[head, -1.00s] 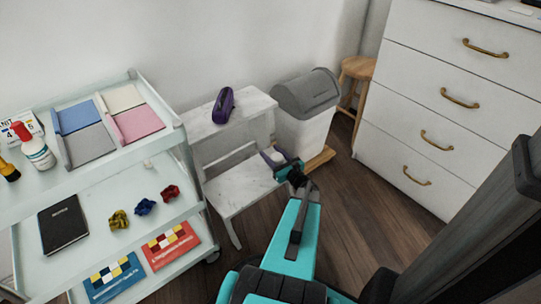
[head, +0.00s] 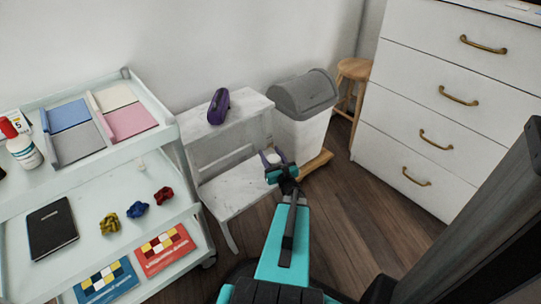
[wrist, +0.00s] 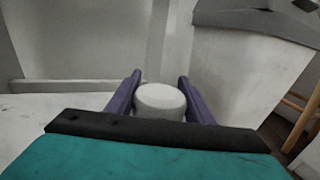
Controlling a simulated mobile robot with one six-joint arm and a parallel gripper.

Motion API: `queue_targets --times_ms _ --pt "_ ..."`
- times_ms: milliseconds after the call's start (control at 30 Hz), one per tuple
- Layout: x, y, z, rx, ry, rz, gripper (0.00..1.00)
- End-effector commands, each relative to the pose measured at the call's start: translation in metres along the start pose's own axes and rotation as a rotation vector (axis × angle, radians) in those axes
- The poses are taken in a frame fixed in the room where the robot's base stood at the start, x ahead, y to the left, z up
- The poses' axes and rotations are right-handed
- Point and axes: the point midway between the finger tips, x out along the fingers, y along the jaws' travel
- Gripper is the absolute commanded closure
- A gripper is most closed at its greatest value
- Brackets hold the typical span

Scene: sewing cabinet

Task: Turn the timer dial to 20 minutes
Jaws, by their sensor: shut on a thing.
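My gripper (wrist: 160,98) has two purple fingers, one on each side of a plain white round object (wrist: 160,98), and is shut on it. The object has a smooth, rounded top; no dial marks or numbers show on it, so I cannot tell whether it is the timer. In the head view the same white object (head: 273,157) shows small at my gripper's tip, near the right end of the white step stool (head: 235,194). No other timer or dial can be made out.
A purple case (head: 219,106) lies on the stool's top step. A grey-lidded bin (head: 300,130) stands just behind my gripper. A trolley (head: 85,190) with trays, a book and clips is at left, a white drawer cabinet (head: 440,110) at right. Wooden floor between is clear.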

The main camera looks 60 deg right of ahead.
Motion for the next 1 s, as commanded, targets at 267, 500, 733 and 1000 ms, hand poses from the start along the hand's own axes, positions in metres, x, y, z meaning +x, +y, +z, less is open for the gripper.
queue_targets --times_ms 267,500,733,1000 --pt "0.0 0.0 0.0 0.0 0.0 0.0 0.33" --pt "0.0 0.0 0.0 0.0 0.0 0.001 0.33" --pt "-0.009 0.0 0.001 0.001 0.001 0.0 0.33" --pt "-0.042 0.0 0.003 0.002 0.001 -0.001 0.33"
